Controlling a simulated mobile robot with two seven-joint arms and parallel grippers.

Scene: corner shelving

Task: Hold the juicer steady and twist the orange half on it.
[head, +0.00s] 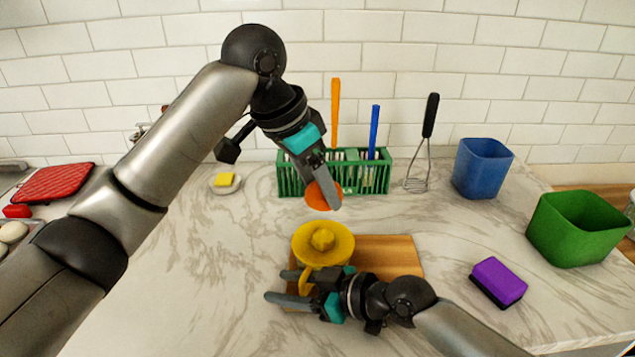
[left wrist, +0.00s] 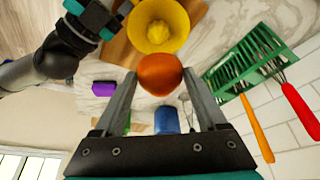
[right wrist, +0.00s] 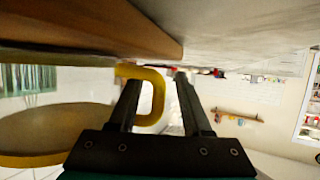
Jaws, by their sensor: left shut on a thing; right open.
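The yellow juicer (head: 323,257), with a ridged cone in its bowl, sits upright on the wooden board (head: 390,250). My left gripper (head: 322,190) is shut on the orange half (head: 318,197), holding it in the air above and behind the juicer. The orange half (left wrist: 160,74) also shows between both fingers in the left wrist view, apart from the juicer (left wrist: 157,25). My right gripper (head: 280,287) is open at the juicer's near side, fingers pointing left. The juicer's handle (right wrist: 154,95) stands between its fingers in the right wrist view; contact cannot be told.
A green rack (head: 289,180) with utensils stands against the back wall, a whisk (head: 418,170) beside it. A blue bin (head: 482,168), a green bin (head: 575,228) and a purple sponge (head: 499,280) are at right. A yellow sponge (head: 224,179) lies on a small dish at left.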

